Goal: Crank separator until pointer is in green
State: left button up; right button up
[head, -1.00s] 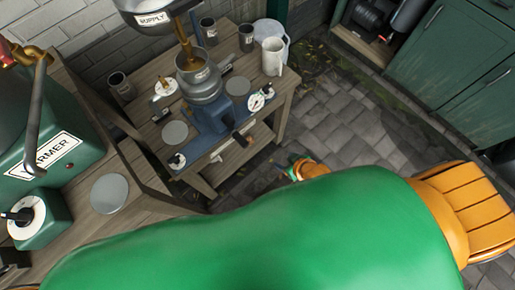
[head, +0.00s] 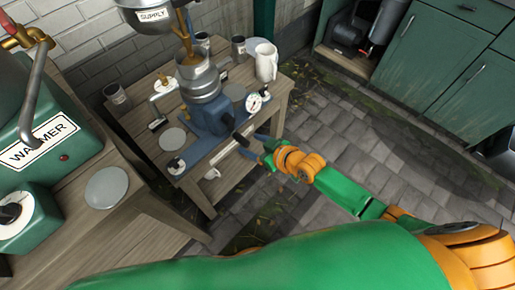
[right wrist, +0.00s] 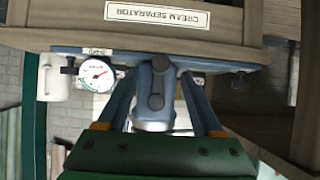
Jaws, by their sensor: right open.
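The cream separator (head: 208,118), blue with a metal bowl on top, stands on a small wooden table. Its crank's dark grip (head: 240,138) sticks out on the near side. The round white gauge (head: 254,103) is beside it. In the right wrist view the gauge (right wrist: 97,74) appears upside down, with a red pointer and a green band along its lower edge; the pointer looks outside the green. My right gripper (head: 258,150) is open at the crank's end. My left gripper is not in view.
A white jug (head: 266,62) and metal cups stand at the table's back. The green warmer (head: 38,150) is at the left. Paved floor is clear at the right.

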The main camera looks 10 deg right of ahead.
aim_at(246, 142)
jog(key=shift+b+x, duration=2)
jog(key=shift+x, duration=0.2)
jog(key=shift+f, duration=0.25)
jog(key=shift+r, duration=0.1)
jog(key=shift+w, duration=0.1)
jog(key=shift+w+a, duration=0.1)
jog(key=shift+a, duration=0.05)
jog(key=shift+c, duration=0.2)
grip_shut()
